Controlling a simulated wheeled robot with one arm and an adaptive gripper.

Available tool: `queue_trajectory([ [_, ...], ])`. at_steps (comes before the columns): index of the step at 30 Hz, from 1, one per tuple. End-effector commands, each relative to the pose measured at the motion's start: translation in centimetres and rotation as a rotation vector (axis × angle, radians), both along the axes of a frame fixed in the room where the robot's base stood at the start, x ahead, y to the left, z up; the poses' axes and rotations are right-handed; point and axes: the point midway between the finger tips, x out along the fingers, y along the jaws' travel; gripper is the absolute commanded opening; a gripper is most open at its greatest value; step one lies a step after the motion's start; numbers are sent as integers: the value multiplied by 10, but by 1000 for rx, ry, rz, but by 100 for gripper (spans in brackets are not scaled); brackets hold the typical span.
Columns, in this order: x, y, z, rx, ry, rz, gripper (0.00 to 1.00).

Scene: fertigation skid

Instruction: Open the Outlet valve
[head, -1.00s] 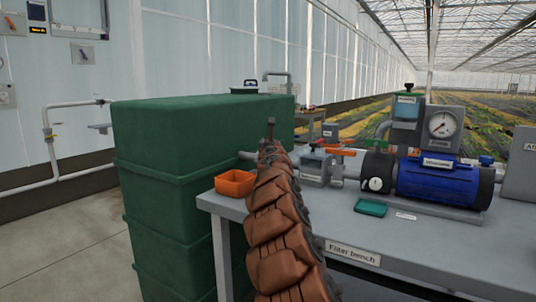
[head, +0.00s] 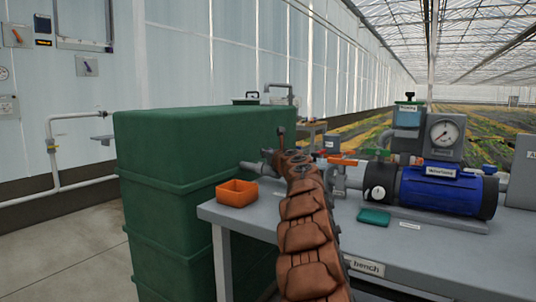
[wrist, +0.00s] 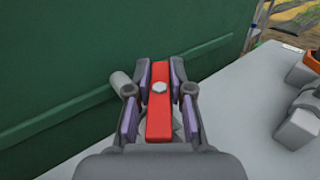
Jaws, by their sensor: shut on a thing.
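In the wrist view a red lever handle (wrist: 158,110) with a pale bolt head on it lies between the finger pads of my gripper (wrist: 159,88). The pads are close along both its sides, and my gripper is shut on it. A grey pipe stub (wrist: 121,79) shows just left of the fingers, against the green tank. The valve body under the lever is mostly hidden by my gripper. In the head view my brown-sleeved arm reaches to the pipe (head: 250,167) beside the tank and hides the lever. No label reading Outlet can be read.
The green tank (head: 180,165) stands left of the grey Filter bench (head: 245,215). An orange tray (head: 236,192) sits on the bench's left end. Open floor lies at left.

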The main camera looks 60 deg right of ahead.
Motion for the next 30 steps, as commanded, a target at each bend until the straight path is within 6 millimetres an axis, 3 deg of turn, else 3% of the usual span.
queue_trajectory([
  [2,0,0,1,-1,-1,-2,0],
  [3,0,0,1,-1,-2,-1,22],
  [9,0,0,1,-1,-1,-1,43],
  [22,-2,2,1,1,-1,1,44],
  [30,-16,12,0,4,4,2,44],
])
